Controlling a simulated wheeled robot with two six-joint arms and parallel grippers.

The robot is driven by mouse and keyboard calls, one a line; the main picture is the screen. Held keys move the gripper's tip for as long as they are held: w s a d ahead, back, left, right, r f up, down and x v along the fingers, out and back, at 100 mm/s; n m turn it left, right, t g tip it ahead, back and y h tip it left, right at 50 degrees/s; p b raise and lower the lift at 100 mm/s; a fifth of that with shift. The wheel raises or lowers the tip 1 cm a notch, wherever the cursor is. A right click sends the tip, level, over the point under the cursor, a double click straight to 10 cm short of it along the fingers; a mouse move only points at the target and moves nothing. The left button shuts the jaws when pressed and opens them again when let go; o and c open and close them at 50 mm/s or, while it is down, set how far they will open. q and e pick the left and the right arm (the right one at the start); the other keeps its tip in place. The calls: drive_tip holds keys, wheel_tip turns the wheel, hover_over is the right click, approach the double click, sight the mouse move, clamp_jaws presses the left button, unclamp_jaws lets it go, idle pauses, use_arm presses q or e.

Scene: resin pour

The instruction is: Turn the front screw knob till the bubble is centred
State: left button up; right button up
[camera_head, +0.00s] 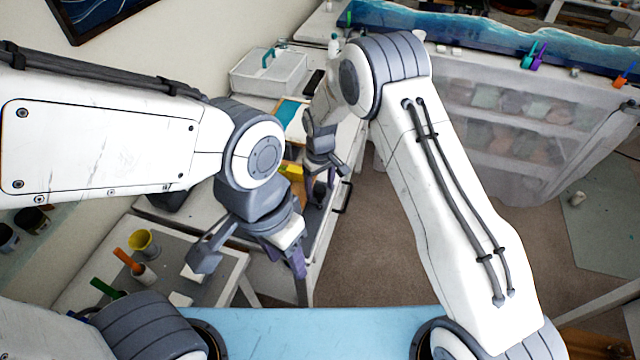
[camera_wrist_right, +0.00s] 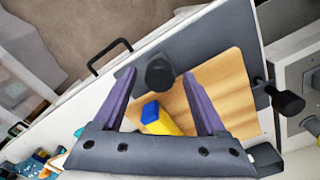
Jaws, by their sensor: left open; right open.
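In the right wrist view a black round knob (camera_wrist_right: 160,73) shows between the tips of my open right gripper (camera_wrist_right: 160,76); I cannot tell whether they touch. A second black knob (camera_wrist_right: 285,99) stands at the right corner of a wooden board (camera_wrist_right: 215,80) on a dark plate (camera_wrist_right: 212,38). A yellow block with a blue end (camera_wrist_right: 160,118) lies on the board, partly hidden by the gripper. No bubble can be made out. In the head view my right gripper (camera_head: 332,180) is over the bench.
A drawer handle (camera_wrist_right: 110,56) sticks out of the bench front. A white tray (camera_head: 268,75) stands at the back of the bench. A yellow cup (camera_head: 143,243) and an orange-handled tool (camera_head: 128,261) are at lower left.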

clamp_jaws()
drive_tip(key=m+b, duration=0.2)
drive_tip(key=m, duration=0.2)
drive_tip(key=shift+f+b, duration=0.1)
drive_tip(key=shift+b, duration=0.25)
drive_tip(key=m+b, duration=0.2)
drive_tip(key=m, duration=0.3)
drive_tip(key=shift+m, duration=0.3)
drive_tip(key=m+b, duration=0.1)
drive_tip(key=m, duration=0.4)
drive_tip(key=m+b, duration=0.1)
drive_tip(key=m, duration=0.5)
drive_tip(key=shift+s, duration=0.15)
drive_tip(key=shift+f+m, duration=0.1)
drive_tip(key=shift+m, duration=0.2)
